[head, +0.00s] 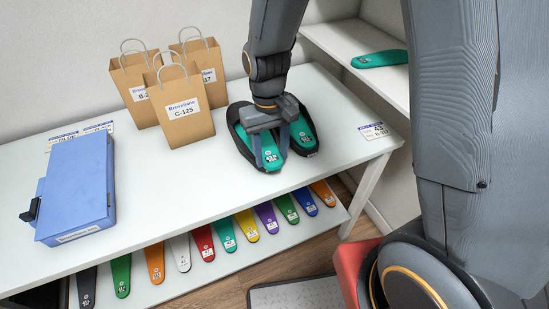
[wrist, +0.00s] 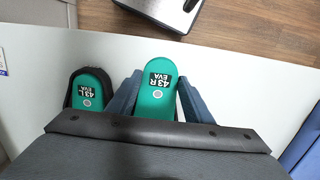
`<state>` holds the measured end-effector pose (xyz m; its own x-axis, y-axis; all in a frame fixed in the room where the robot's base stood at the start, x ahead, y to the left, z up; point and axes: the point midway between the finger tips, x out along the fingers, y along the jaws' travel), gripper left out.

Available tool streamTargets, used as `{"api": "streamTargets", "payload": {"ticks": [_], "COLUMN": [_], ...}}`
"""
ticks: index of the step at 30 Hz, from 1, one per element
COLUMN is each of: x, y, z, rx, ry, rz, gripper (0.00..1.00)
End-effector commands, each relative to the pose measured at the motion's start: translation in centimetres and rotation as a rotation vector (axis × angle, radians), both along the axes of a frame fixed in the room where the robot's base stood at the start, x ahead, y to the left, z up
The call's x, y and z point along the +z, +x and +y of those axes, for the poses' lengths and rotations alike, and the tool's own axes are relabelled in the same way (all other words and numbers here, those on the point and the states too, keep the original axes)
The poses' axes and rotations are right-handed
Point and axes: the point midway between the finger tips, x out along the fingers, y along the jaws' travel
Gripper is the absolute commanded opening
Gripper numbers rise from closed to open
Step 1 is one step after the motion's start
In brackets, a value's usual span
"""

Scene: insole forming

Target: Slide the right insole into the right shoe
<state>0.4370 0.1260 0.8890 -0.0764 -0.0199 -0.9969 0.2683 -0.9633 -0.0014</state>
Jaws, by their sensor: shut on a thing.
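The right insole, green with a "43 R EVA" label, is between my gripper's fingers (wrist: 157,100) in the wrist view (wrist: 157,82). In the head view my gripper (head: 270,150) is shut on this insole (head: 266,154), over a black shoe (head: 243,149) on the white table. The insole lies at or just over that shoe's opening; how deep it sits cannot be told. Beside it the left shoe (head: 312,151) has a green insole (head: 301,134) in it, marked "43 L" in the wrist view (wrist: 87,92). My gripper hides the rear of both shoes.
Several paper bags (head: 184,112) stand behind the shoes, left. A blue box (head: 77,190) lies at the table's left (head: 180,180). Coloured insoles (head: 203,243) line the shelf below. Another green insole (head: 380,59) lies on a shelf at back right. The table between box and shoes is clear.

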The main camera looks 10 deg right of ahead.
Motion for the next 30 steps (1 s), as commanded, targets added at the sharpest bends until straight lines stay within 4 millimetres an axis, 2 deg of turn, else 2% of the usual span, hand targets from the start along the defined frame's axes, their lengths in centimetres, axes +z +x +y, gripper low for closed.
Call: {"api": "streamTargets", "payload": {"ticks": [18, 30], "x": [-0.9, -1.1], "y": [4.2, 5.1], "z": [1.1, 1.4], "rx": [0.0, 0.0], "ry": [0.006, 0.007], "rz": [-0.02, -0.026], "gripper": [0.24, 0.24]}}
